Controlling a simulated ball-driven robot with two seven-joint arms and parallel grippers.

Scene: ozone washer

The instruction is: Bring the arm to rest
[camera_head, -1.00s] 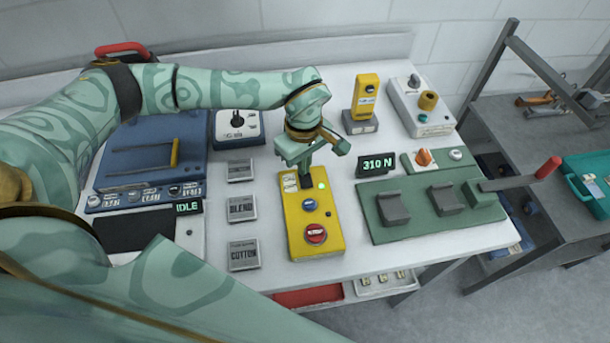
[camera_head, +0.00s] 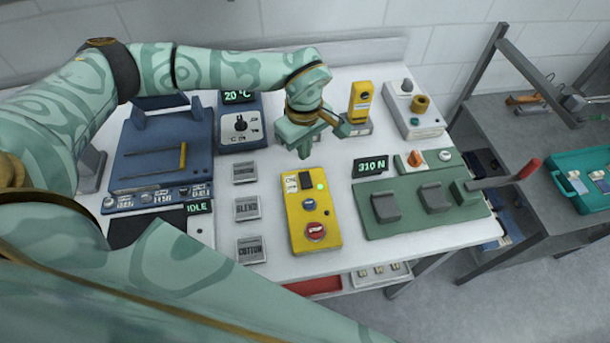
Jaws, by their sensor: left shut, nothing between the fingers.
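My left gripper (camera_head: 303,150) is shut and empty. It hangs pointing down above the white worktop, just behind the yellow control box, apart from it. The yellow control box (camera_head: 299,241) lies on the worktop with a black switch, a lit green lamp, a blue button and a red button. My left arm reaches in from the left across the back of the table. My right gripper is not in view.
The blue machine (camera_head: 160,188) stands at the left, with the dial box (camera_head: 239,146) beside it. Label plates, including BLEND (camera_head: 247,208), lie left of the yellow box. The green clamp plate (camera_head: 398,229) is at right.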

